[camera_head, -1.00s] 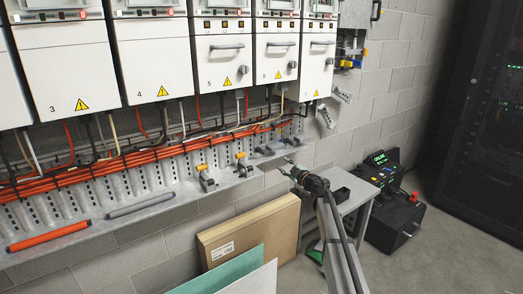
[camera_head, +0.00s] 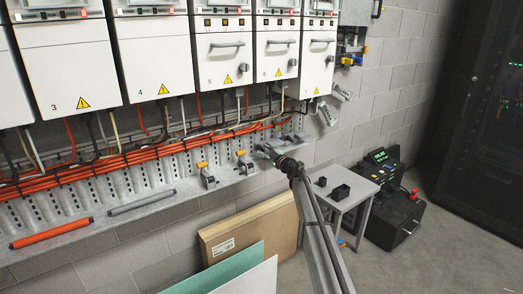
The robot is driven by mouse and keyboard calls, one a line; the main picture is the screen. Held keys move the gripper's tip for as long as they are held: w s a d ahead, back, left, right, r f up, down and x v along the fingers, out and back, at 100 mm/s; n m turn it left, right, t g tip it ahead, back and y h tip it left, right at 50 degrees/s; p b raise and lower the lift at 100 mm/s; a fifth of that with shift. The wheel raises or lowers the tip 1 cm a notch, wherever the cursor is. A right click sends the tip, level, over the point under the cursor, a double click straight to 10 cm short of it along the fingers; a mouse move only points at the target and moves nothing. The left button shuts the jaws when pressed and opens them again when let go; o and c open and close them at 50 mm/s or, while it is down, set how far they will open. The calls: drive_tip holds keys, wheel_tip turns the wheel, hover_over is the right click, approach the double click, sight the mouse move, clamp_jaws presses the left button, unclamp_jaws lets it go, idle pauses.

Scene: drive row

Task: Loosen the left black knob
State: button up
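My gripper (camera_head: 266,152) is at the right end of the grey ledge under the cabinets, seen from behind and small. Its fingers point to the left, and I cannot tell whether they are open or shut. Just left of it, a clamp-like fitting with a yellow top (camera_head: 241,155) stands on the ledge. A similar fitting with a yellow-orange top (camera_head: 203,167) stands farther left. Small dark grey parts (camera_head: 298,137) lie on the ledge beyond my gripper. I cannot make out which part is the left black knob, and my gripper may hide some of this area.
Orange cables (camera_head: 95,163) run along the perforated tray above the ledge. An orange bar (camera_head: 50,233) and a grey bar (camera_head: 142,203) lie on the left. A small table (camera_head: 362,186) holds black blocks. Boards (camera_head: 247,229) lean below the ledge.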

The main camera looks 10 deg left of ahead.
sight(262, 149)
drive_tip(key=shift+x, duration=1.6)
clamp_jaws()
